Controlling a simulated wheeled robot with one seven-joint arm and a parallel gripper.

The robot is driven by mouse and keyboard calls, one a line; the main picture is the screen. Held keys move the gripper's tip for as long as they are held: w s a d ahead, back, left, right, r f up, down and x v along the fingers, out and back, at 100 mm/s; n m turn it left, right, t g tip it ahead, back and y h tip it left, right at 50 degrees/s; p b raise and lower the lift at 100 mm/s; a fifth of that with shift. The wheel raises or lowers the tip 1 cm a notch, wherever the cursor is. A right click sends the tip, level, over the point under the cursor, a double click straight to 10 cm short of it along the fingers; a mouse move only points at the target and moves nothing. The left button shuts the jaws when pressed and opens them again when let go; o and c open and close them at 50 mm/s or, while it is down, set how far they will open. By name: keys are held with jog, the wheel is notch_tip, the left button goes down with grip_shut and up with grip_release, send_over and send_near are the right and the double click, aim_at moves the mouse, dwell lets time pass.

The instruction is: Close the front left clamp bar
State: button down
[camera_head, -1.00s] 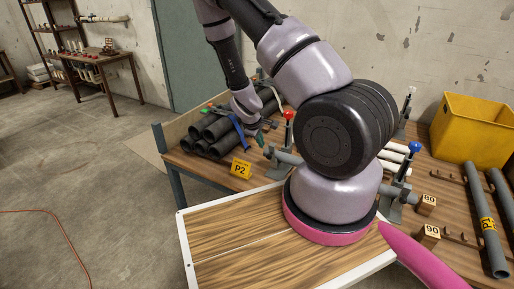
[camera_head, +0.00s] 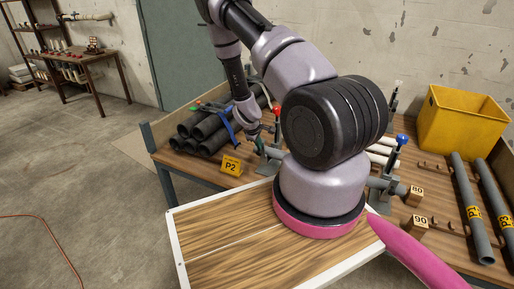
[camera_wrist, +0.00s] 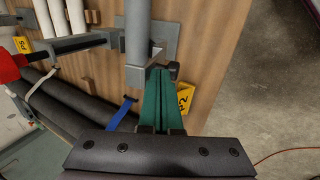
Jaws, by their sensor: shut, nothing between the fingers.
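The front left clamp, with a red knob (camera_head: 277,112) on its bar, stands on the bench just left of my arm's base in the head view. In the wrist view its grey bar (camera_wrist: 82,44) runs left from the clamp to the red knob (camera_wrist: 10,64). A grey pipe (camera_wrist: 138,35) passes at the clamp. My gripper (camera_wrist: 161,75) has green fingers, shut and empty, with the tips close by the clamp's lower end. I cannot tell whether they touch it. In the head view my gripper (camera_head: 259,142) is small beside the clamp, partly hidden.
Dark pipes (camera_head: 203,130) with a blue strap (camera_wrist: 121,113) lie left of the clamp, near a yellow P2 tag (camera_head: 231,166). A blue-knobbed clamp (camera_head: 402,140) stands to the right. A yellow bin (camera_head: 462,128) is at the back right. Open floor lies left.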

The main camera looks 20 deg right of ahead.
jog(key=shift+d+r, duration=0.1)
jog(key=shift+d, duration=0.05)
jog(key=shift+w+d+r+g+y, duration=0.35)
jog(key=shift+w+d+g+y, duration=0.05)
jog(key=shift+d+y, duration=0.15)
jog(key=w+d+g+y, duration=0.1)
jog(key=d, duration=0.1)
jog(key=w+d+g+y, duration=0.1)
jog(key=w+d, duration=0.1)
jog(key=w+d+g+y, duration=0.1)
jog(key=w+d, duration=0.1)
jog(key=shift+d+r+y, duration=0.1)
jog(key=shift+d+y, duration=0.1)
jog(key=shift+y, duration=0.15)
jog(key=shift+w+d+f, duration=0.55)
jog(key=shift+w+d, duration=0.2)
jog(key=shift+d, duration=0.1)
notch_tip(320, 180, up, 11)
jog(key=shift+w+d, duration=0.35)
jog(key=shift+d, duration=0.05)
